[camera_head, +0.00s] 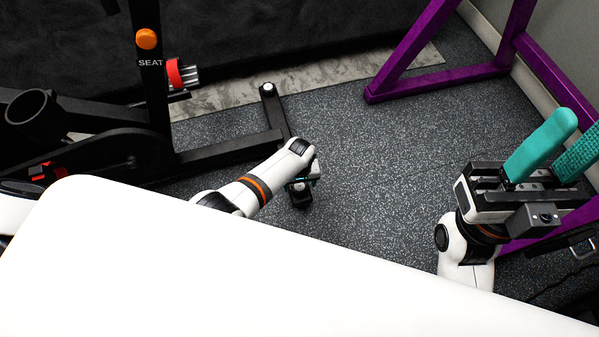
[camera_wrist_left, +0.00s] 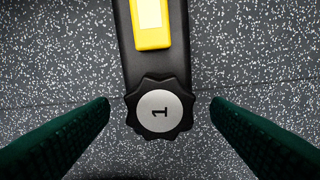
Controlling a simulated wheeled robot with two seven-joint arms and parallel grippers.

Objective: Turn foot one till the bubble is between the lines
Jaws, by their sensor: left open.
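My left gripper (camera_wrist_left: 161,104) is open, with one dark green finger on each side of the knob and a gap on both sides. A yellow level (camera_wrist_left: 152,38) sits on the bar, cut by the top edge; I cannot make out the bubble or lines. In the head view my left gripper (camera_head: 301,188) points down at the floor and hides the knob. My right gripper (camera_head: 545,150) has teal fingers, apart and empty.
A black exercise bike frame (camera_head: 150,90) stands at the left, its floor bar (camera_head: 270,108) running towards my left gripper. A purple rack (camera_head: 440,78) stands at the right, near my right gripper. Speckled floor (camera_head: 385,160) between them is clear. A white surface fills the front.

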